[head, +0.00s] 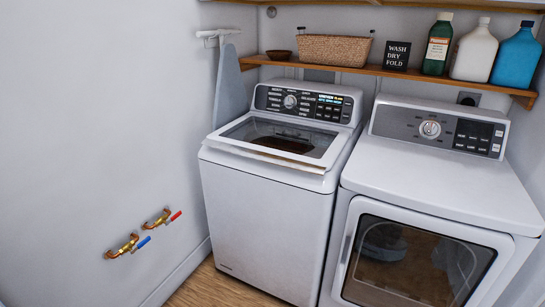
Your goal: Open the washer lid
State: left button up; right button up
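The washer (265,225) is a white top-loader on the left of the pair in the head view. Its lid (318,163) lies down over the top, with a dark glass window (275,138) in a pale frame. The lid looks shut, with its front lip standing out along the front edge. The washer's control panel (302,103) with a round knob stands behind the lid. Neither of my grippers is in view.
A wooden shelf (362,69) above holds a basket (335,49), a sign and bottles. Water valves (123,247) stick out of the left wall. Some wooden floor (215,288) shows in front.

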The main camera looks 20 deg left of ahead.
aim_at(315, 149)
jog(key=z, duration=0.5)
jog(key=i, duration=1)
jog(key=z, duration=0.1)
